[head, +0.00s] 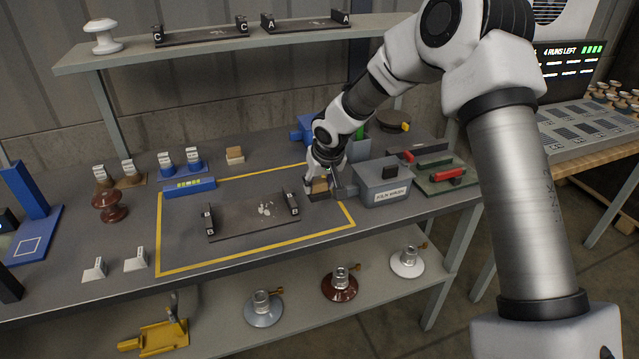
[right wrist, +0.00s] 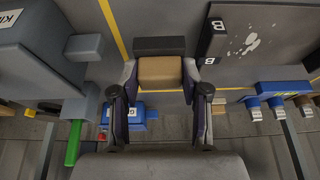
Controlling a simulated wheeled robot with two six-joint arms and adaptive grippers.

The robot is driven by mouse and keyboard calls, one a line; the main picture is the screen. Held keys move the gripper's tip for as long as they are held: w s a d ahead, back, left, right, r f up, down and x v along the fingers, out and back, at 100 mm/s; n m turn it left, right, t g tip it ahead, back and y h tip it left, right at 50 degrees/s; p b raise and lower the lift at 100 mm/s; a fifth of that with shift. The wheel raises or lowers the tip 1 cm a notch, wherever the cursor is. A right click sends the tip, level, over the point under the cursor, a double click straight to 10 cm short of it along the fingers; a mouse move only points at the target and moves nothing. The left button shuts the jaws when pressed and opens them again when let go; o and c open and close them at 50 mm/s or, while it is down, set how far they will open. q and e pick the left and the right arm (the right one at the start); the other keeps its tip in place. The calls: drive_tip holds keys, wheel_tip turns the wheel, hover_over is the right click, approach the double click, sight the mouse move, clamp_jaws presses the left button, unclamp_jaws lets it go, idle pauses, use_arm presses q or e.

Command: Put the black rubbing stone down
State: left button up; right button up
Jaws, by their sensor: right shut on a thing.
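The black rubbing stone (right wrist: 160,46) shows in the right wrist view as a dark slab with a tan block (right wrist: 160,74) as its grip. My right gripper (right wrist: 160,80) is shut on the tan block, one finger on each side. In the head view, my right gripper (head: 321,181) is low over the bench, just inside the right part of the yellow outline (head: 338,200). The stone's dark part (head: 320,196) is at bench level or barely above; I cannot tell whether it touches. My left gripper is not in view.
A dark plate with end brackets (head: 250,219) lies left of the stone. A grey labelled box (head: 383,182) stands close on the right. A second tan-topped block (head: 235,153) sits at the back. Free bench lies in front of the gripper, inside the outline.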

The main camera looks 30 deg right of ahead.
sight(320, 190)
drive_tip(key=shift+s+x, duration=0.2)
drive_tip(key=shift+x, duration=1.75)
drive_tip(key=shift+d, duration=0.2)
drive_tip(key=shift+s+f, duration=0.1)
drive_tip(key=shift+f, duration=0.05)
drive_tip(key=shift+f+b, duration=0.1)
drive_tip(key=shift+b, duration=0.25)
drive_tip(key=o, duration=1)
drive_tip(key=shift+r+p, duration=0.35)
drive_tip(key=shift+r, duration=0.15)
drive_tip(key=v, duration=1.1)
drive_tip(key=shift+s+r, duration=0.2)
